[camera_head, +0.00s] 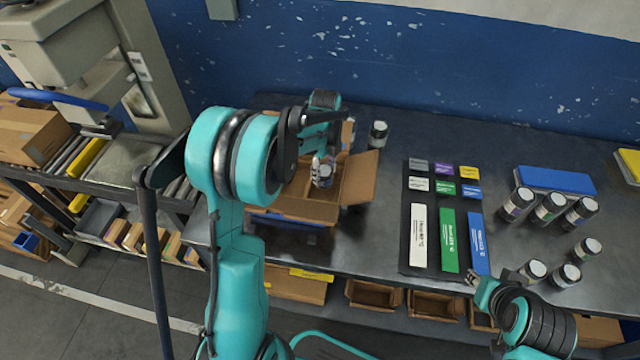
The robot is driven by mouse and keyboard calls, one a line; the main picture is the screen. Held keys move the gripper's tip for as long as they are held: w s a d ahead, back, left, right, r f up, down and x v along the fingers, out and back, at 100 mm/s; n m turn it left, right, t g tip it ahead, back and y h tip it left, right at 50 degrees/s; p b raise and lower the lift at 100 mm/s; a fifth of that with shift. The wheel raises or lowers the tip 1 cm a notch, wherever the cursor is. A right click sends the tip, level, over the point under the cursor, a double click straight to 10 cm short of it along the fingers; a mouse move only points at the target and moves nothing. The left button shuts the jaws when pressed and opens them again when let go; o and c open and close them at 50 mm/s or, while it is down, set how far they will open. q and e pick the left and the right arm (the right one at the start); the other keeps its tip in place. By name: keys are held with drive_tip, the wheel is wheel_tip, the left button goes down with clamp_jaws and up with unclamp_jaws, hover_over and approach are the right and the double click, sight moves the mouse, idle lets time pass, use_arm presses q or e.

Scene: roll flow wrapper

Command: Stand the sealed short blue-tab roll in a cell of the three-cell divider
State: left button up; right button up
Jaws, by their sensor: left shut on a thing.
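My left gripper (318,163) reaches over an open cardboard box (357,180) on the dark bench. It is shut on a small roll (325,181), white and dark with a bluish patch, which appears at the box's opening. I cannot tell whether the roll touches the box floor or hangs above it. The divider's cells are not clearly visible; my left arm covers much of the box's left side. My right gripper (478,287) is low at the bench's front edge, partly hidden by its own arm, with its finger opening unclear.
Several rolls (550,207) stand farther right, near a blue tray (557,180). Small bins (373,296) sit below the bench.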

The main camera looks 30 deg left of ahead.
sight(324, 180)
use_arm(q)
wheel_tip(324, 180, down, 4)
drive_tip(key=shift+f+b, duration=0.1)
drive_tip(key=shift+b, duration=0.6)
drive_tip(key=shift+s, duration=0.1)
drive_tip(key=o, duration=1.3)
drive_tip(key=shift+c, duration=0.2)
